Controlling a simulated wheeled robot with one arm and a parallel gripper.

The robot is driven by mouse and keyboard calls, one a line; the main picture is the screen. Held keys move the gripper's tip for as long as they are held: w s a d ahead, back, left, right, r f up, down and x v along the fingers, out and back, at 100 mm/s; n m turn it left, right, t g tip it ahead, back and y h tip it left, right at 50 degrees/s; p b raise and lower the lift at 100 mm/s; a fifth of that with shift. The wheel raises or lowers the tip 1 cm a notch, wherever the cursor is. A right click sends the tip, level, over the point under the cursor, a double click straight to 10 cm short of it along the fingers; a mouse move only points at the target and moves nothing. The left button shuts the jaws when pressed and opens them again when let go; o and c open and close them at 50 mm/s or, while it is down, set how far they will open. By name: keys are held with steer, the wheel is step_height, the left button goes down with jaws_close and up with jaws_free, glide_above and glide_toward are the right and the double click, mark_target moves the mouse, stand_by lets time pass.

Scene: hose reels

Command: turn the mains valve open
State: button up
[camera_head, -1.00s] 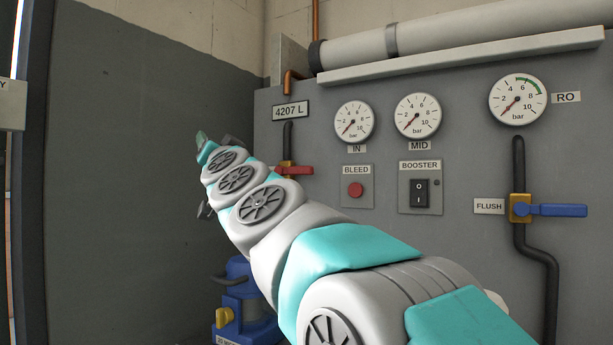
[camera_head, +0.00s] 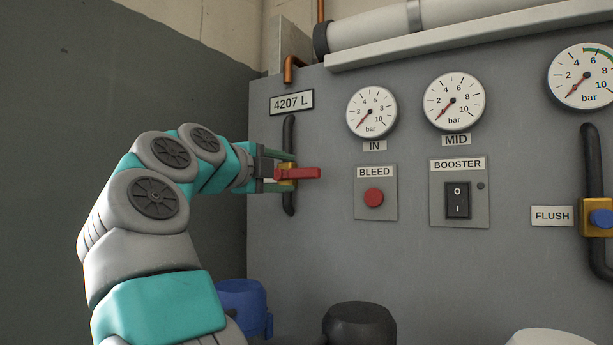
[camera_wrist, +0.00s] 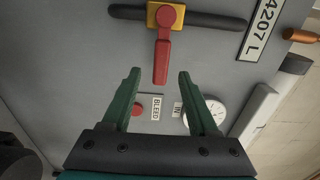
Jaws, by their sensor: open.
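The mains valve's red lever (camera_head: 297,173) sticks out to the right from a brass body on a black vertical pipe (camera_head: 289,205), square to the pipe. The lever also shows in the wrist view (camera_wrist: 162,55), with the brass body (camera_wrist: 152,15) at its pivot. My gripper (camera_head: 279,170) is at the valve, coming from the left in the head view. In the wrist view my gripper (camera_wrist: 160,72) is open, and the free end of the lever appears between its two green fingertips, touching neither. I cannot tell how deep the lever sits between them.
The 4207 L plate (camera_head: 292,102) is above the valve. The IN gauge (camera_head: 372,111), MID gauge (camera_head: 454,101), red BLEED button (camera_head: 373,198) and BOOSTER switch (camera_head: 457,200) are to its right. A blue object (camera_head: 243,300) and a dark rounded one (camera_head: 359,325) stand below.

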mark_target(301, 174)
steer(key=p+x, duration=0.2)
steer(key=x, duration=0.5)
steer(key=shift+d+r, duration=0.15)
jaws_close()
stand_by(1.2)
